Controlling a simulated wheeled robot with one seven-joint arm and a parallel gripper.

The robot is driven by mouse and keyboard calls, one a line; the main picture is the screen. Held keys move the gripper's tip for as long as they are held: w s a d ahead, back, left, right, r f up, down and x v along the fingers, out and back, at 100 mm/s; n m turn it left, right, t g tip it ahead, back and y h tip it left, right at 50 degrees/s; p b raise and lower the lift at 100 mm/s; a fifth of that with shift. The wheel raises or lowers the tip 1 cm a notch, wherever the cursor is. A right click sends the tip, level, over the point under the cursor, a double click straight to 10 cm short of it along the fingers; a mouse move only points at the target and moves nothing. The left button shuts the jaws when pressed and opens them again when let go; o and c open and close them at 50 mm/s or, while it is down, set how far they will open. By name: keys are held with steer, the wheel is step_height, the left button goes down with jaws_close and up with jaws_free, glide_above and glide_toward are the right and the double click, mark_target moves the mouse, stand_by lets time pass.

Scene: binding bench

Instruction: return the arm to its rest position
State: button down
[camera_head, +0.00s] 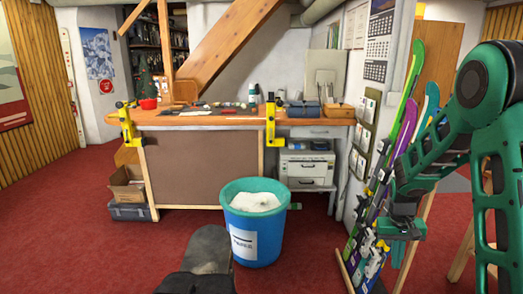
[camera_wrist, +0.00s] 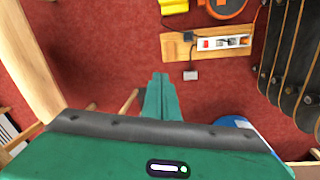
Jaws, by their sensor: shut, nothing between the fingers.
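My arm is green and black and hangs down at the right side of the head view. My gripper (camera_head: 398,253) is at its lower end, in front of the rack of skis, with its fingers pointing down. In the wrist view the two green fingertips (camera_wrist: 160,78) are together with nothing between them. Red carpet shows beyond them. The gripper is apart from the workbench (camera_head: 200,119), which stands farther back to the left.
A blue bin (camera_head: 255,238) with a green rim and white contents stands on the carpet before the bench. Skis (camera_head: 398,140) lean at the right, close to my arm. A wooden board (camera_wrist: 180,46) shows in the wrist view. Open carpet (camera_head: 70,235) lies left.

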steer(key=s+r+m, duration=0.1)
steer(key=s+r, duration=0.4)
steer(key=s, duration=0.5)
steer(key=s+r+m+y, duration=0.1)
steer(key=s+r, duration=0.4)
steer(key=s, duration=0.6)
steer(key=s+a+r+m, duration=0.1)
steer(key=s+r, duration=0.5)
steer(key=s, duration=0.4)
steer(key=shift+s+y, duration=0.3)
steer(key=shift+y, duration=0.1)
steer(key=shift+w, duration=0.15)
steer(key=shift+w+f, duration=0.15)
steer(key=shift+w, duration=0.35)
